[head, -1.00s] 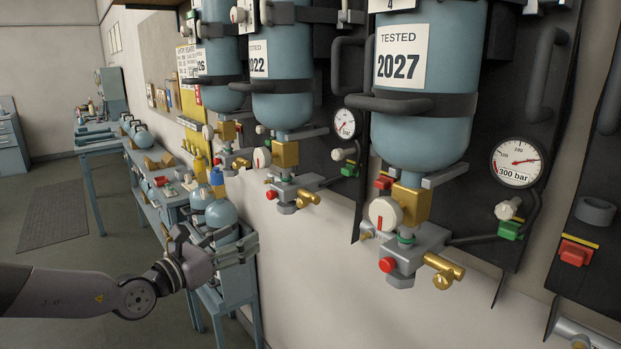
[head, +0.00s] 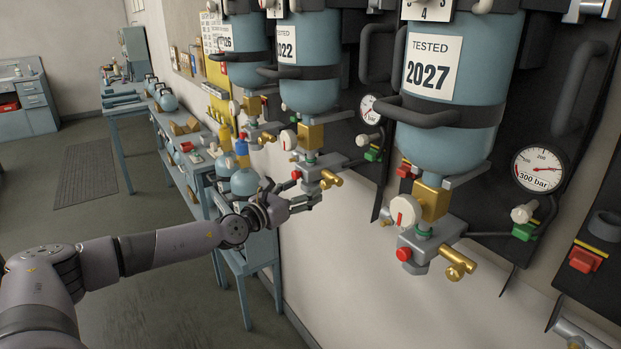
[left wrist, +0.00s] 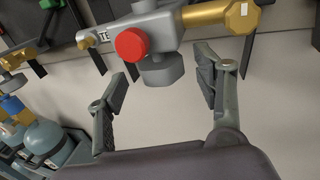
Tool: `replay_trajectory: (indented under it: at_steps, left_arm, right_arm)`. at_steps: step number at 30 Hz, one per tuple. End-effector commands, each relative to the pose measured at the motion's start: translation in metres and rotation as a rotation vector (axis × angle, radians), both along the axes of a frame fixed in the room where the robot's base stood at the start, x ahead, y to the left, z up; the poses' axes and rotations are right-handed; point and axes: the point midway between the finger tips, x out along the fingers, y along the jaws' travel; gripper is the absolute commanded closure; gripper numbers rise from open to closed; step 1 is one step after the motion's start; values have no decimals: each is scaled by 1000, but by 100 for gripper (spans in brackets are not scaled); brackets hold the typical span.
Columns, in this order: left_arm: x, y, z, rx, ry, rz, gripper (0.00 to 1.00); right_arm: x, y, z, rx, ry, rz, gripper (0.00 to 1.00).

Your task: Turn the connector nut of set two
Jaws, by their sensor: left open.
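The middle set, with a blue cylinder labelled 2022 (head: 308,90), carries a grey valve block (head: 318,164) with a red button and a brass knob. I cannot read its set number. Under the block, a grey hexagonal connector nut (left wrist: 162,72) shows in the left wrist view. My left gripper (head: 305,200) is just below this block, open and empty. In the left wrist view its fingers (left wrist: 162,78) stand apart on either side below the nut, and I see no clear contact. My right gripper is not in view.
A nearer set labelled 2027 (head: 435,62), with its own block and brass knob (head: 459,266), hangs to the right. Another set (head: 246,60) hangs farther left. Small blue cylinders (head: 243,182) stand on a bench below. The wall below the sets is clear.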

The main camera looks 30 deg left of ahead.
Motion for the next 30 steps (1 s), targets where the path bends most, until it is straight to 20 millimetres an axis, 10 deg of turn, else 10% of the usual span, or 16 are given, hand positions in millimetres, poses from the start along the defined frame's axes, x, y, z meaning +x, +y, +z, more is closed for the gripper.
replay_trajectory:
  at_steps: [18, 30]
  left_arm:
    - [34, -5, -1, 0, 1, -1, 39]
    - [34, -5, -1, 0, 1, 0, 66]
  right_arm:
    - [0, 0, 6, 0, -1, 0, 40]
    - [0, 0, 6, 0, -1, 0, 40]
